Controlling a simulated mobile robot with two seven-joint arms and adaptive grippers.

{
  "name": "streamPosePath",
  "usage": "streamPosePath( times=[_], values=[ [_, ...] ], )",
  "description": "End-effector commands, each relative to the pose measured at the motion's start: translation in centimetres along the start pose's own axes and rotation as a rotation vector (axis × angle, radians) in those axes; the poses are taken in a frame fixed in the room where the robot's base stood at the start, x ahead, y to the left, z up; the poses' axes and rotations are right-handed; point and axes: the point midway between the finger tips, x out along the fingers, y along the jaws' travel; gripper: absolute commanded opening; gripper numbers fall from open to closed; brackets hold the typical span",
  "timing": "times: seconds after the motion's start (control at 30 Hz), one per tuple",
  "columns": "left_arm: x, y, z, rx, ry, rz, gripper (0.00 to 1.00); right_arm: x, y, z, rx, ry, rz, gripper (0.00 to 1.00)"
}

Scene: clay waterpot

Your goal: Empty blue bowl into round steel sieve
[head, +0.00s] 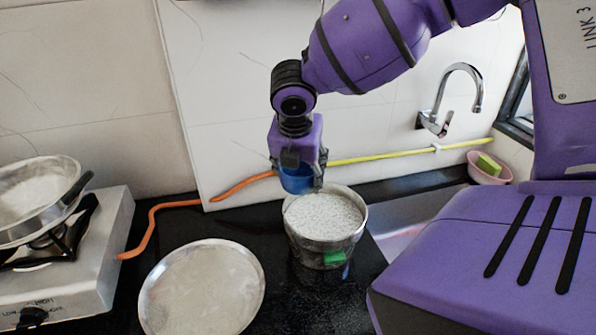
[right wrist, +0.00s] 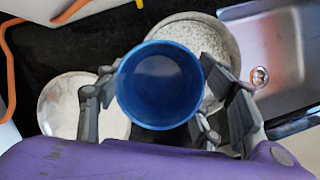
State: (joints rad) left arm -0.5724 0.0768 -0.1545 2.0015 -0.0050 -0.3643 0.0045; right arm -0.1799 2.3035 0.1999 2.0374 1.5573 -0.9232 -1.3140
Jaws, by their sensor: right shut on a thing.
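The blue bowl (head: 296,181) is held by my right gripper (head: 298,172), whose fingers close on its sides. The right wrist view shows the blue bowl (right wrist: 160,85) between the two fingers, with a plain blue round face and no visible contents. A round steel vessel (head: 326,245), which I take for the sieve, stands on the black counter just below and right of the bowl. Its top shows a white speckled surface; I cannot tell if that is grains or mesh. The vessel (right wrist: 227,45) is partly hidden behind the bowl in the wrist view. My left gripper is not in view.
A round steel plate (head: 201,290) lies left of the vessel. A stove (head: 85,270) with a pan (head: 38,195) stands at the far left. An orange hose (head: 160,208) runs along the wall. A sink tap (head: 470,85) and a pink dish (head: 489,174) are at the right.

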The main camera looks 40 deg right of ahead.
Motion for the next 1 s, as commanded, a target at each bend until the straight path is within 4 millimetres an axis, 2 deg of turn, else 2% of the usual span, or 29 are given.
streamPosePath(
  times=[0.17, 0.6, 1.0],
  values=[
    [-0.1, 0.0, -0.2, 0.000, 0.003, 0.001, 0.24, -0.6, 0.1, 0.3, -0.002, -0.004, 0.000, 0.31],
    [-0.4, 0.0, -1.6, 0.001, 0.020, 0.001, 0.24, -4.5, 0.3, 1.9, -0.013, -0.017, -0.028, 0.31],
    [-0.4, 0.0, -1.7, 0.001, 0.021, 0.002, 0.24, -4.4, 0.2, 1.8, -0.015, -0.014, -0.033, 0.31]
  ],
)
